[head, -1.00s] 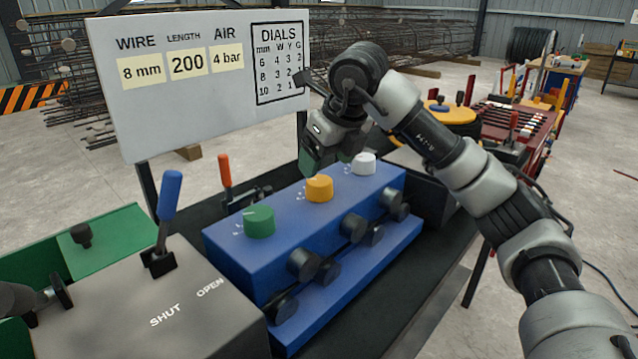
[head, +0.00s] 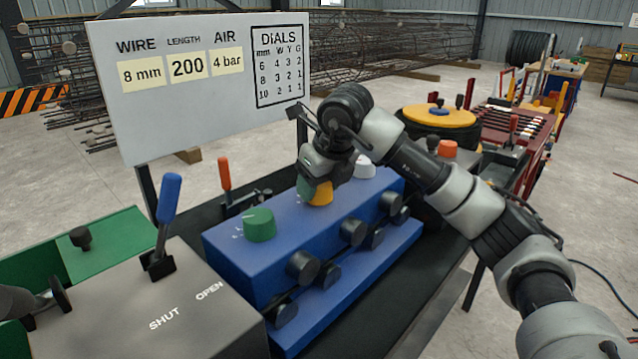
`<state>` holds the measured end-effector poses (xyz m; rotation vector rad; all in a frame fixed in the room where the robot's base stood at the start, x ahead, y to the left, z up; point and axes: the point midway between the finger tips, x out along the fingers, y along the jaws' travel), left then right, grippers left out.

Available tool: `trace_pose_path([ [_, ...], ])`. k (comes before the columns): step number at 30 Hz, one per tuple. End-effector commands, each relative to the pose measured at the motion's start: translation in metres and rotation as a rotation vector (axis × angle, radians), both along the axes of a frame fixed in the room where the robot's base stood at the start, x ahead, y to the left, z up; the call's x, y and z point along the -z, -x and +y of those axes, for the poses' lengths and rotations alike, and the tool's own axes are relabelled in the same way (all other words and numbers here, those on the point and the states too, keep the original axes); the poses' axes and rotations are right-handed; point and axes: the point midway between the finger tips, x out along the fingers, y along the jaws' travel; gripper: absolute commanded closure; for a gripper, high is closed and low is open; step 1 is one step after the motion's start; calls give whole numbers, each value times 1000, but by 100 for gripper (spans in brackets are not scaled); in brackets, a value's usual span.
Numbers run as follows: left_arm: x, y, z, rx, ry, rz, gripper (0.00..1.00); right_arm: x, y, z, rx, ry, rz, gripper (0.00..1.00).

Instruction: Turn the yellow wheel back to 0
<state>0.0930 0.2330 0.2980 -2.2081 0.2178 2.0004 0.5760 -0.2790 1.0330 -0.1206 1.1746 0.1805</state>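The yellow wheel (head: 320,195) is the middle of three round dials on top of the blue block (head: 240,268). My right gripper (head: 317,185) is down over it from above. One greenish fingertip shows at the wheel's left side; the other finger is hidden. I cannot tell whether the fingers press on the wheel. The wheel's top, its pointer and its number marks are covered by the gripper. The green dial (head: 259,225) is nearer on the left, and the white dial (head: 364,167) is just behind the gripper on the right.
A whiteboard (head: 205,125) behind shows 8 mm, 200, 4 bar and a dial table. A blue-handled lever (head: 168,200) stands on the grey box (head: 190,310) marked SHUT and OPEN. An orange-handled lever (head: 225,175) stands behind the green dial. Black knobs line the block's front.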

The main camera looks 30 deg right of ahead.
Motion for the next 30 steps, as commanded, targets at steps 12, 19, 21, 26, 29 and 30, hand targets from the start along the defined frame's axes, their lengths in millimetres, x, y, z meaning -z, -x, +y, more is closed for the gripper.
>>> trace_pose_path([
  [12,-1,9,2,3,0,2,57,-1,0,0,-81,-1,-1,70],
  [19,-5,18,4,6,-3,17,57,-2,0,0,-234,-2,-1,70],
  [21,-7,17,4,6,-3,14,57,-2,0,0,-284,-2,-2,70],
  [26,-13,10,2,6,-1,4,57,-2,-1,0,-388,-1,-2,70],
  [29,-16,8,2,5,0,-1,57,-2,0,0,-441,-2,-2,70],
  [30,-17,7,2,5,0,-1,57,-2,-1,0,-459,-3,-3,70],
])
